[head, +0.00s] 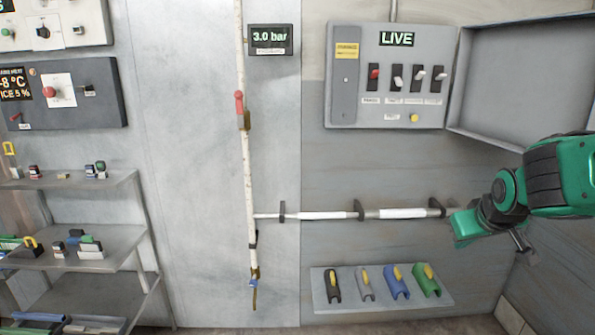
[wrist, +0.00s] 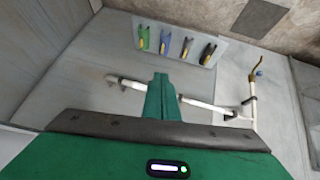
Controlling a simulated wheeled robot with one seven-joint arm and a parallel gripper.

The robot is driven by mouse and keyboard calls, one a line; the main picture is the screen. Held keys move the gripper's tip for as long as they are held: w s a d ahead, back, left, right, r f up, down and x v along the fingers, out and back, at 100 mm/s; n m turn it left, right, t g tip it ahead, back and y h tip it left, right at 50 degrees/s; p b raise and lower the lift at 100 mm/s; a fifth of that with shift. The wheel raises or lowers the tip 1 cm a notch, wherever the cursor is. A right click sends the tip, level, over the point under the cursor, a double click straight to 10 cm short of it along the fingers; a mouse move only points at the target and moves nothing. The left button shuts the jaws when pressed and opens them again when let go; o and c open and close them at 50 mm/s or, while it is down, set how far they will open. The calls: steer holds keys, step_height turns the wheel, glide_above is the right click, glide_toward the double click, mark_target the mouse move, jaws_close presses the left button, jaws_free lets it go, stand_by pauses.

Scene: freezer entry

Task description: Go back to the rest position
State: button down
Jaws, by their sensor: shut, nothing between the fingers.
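My gripper (head: 467,229) is at the right of the head view, in front of the wall near the right end of the horizontal pipe (head: 320,215). In the wrist view my gripper (wrist: 161,80) shows as a green finger pair, shut and empty. It hides part of the pipe there. I cannot tell from the pictures whether it touches the pipe. The green arm comes in from the right edge.
An electrical box (head: 385,75) reading LIVE has its door (head: 520,75) swung open, close above my arm. A sloped shelf (head: 380,303) holds several coloured clips below the pipe. A vertical pipe (head: 246,170) with a red-handled valve (head: 240,105) stands left. Shelves (head: 90,245) are further left.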

steer(key=s+a+f+g+y, duration=0.25)
steer(key=s+a, duration=0.55)
steer(key=s, duration=0.4)
steer(key=s+d+f+m+g, duration=0.1)
steer(key=s+d+m+g, duration=0.1)
steer(key=s+d, duration=0.3)
steer(key=s+d+f+m+g, duration=0.1)
steer(key=s+d+m+g, duration=0.2)
steer(key=s, duration=0.7)
steer(key=d+m, duration=0.2)
steer(key=shift+s+d+f, duration=0.3)
steer(key=shift+s, duration=0.1)
steer(key=shift+w+h, duration=0.15)
steer(key=shift+h, duration=0.1)
steer(key=shift+w+f, duration=0.25)
steer(key=shift+w, duration=0.25)
